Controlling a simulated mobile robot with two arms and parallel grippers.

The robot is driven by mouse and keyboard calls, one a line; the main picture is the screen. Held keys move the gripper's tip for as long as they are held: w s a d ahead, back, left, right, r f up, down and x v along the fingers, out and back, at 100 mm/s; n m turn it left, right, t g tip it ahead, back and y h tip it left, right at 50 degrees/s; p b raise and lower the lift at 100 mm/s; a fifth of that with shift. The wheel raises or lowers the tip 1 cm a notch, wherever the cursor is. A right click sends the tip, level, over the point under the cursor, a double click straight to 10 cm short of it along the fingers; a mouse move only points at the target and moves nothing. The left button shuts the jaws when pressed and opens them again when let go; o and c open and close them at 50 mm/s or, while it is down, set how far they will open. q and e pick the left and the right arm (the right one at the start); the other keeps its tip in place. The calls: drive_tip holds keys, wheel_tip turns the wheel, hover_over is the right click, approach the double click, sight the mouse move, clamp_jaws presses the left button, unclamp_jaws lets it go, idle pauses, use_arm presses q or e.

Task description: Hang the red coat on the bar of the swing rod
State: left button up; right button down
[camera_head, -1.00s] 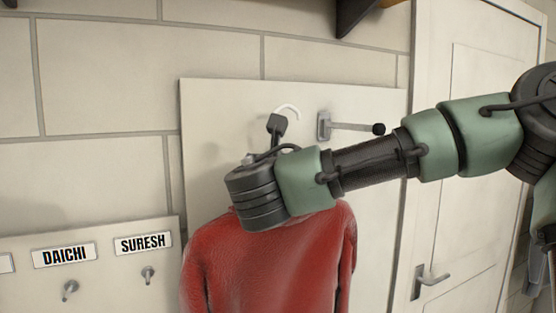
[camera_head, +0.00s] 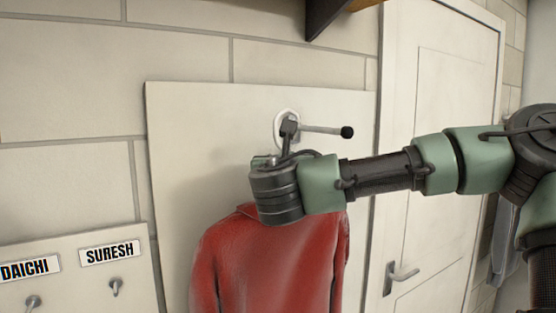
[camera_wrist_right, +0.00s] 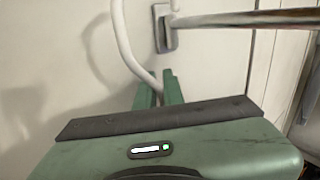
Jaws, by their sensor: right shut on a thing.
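The red coat (camera_head: 270,262) hangs below my right gripper in the head view. My right gripper (camera_head: 289,128) is shut on the white coat hanger (camera_head: 278,120), just under its hook. In the wrist view the green fingers (camera_wrist_right: 158,92) pinch the hanger's white rod (camera_wrist_right: 124,45). The swing rod's bar (camera_head: 322,130) sticks out from the wall panel and ends in a black knob. In the head view the hook overlaps the rod's wall mount. In the wrist view the bar (camera_wrist_right: 250,18) and mount (camera_wrist_right: 164,28) lie right of the hook. Contact cannot be told. My left gripper is out of view.
A pale panel (camera_head: 190,130) backs the rod. Name-labelled hooks, DAICHI and SURESH (camera_head: 109,253), are at lower left. A white door (camera_head: 440,130) with a handle stands right. A dark shelf bracket (camera_head: 325,15) is above. The wall left of the rod is clear.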

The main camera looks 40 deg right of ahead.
drive_tip(key=shift+s+d+r, duration=0.1)
drive_tip(key=shift+s+d, duration=0.1)
drive_tip(key=shift+d, duration=1.35)
drive_tip(key=shift+s+d+r, duration=0.1)
drive_tip(key=shift+s+d, duration=0.1)
drive_tip(key=shift+d, duration=1.3)
drive_tip(key=shift+f+b, duration=0.65)
drive_tip(key=shift+f, duration=0.4)
drive_tip(key=shift+d, duration=0.1)
